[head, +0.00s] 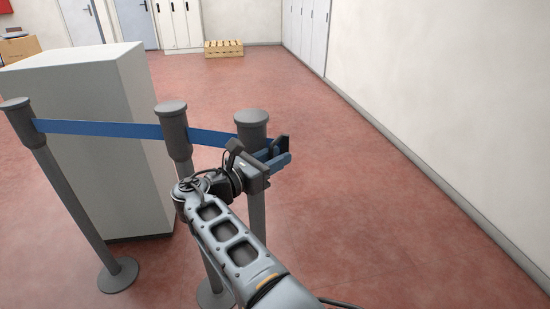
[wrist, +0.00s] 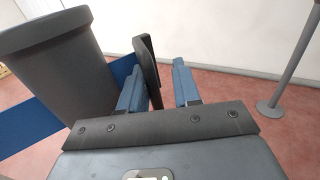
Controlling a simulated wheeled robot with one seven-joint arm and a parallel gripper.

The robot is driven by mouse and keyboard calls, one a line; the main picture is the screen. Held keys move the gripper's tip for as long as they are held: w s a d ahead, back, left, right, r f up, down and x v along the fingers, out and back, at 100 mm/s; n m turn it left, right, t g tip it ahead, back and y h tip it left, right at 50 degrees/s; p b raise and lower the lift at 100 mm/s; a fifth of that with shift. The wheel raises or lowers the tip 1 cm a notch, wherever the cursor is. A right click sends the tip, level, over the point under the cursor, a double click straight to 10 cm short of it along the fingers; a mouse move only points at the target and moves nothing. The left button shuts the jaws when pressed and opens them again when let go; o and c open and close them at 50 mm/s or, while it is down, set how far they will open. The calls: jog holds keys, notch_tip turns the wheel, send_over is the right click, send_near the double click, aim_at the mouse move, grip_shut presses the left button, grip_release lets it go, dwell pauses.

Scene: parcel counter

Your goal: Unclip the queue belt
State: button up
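The blue queue belt (head: 90,128) runs from the left post (head: 17,108) past the middle post (head: 172,118) to the right post (head: 251,120). In the wrist view the belt (wrist: 28,130) shows on both sides of a large grey post head (wrist: 55,70). A dark upright clip (wrist: 148,68) stands at the belt's end, right of that head; it also shows in the head view (head: 283,142). My gripper (wrist: 158,80) is open, with its blue fingers on either side of the clip. The clip is nearer the left finger, and a gap shows before the right one.
A pale block-shaped cabinet (head: 75,110) stands behind the belt on the left. A grey post (wrist: 296,55) stands at the right of the wrist view. The red floor right of my arm is clear up to the white wall (head: 440,90).

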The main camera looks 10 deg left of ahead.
jog(key=v, duration=0.7)
jog(key=shift+s+a, duration=0.25)
jog(key=shift+s, duration=0.05)
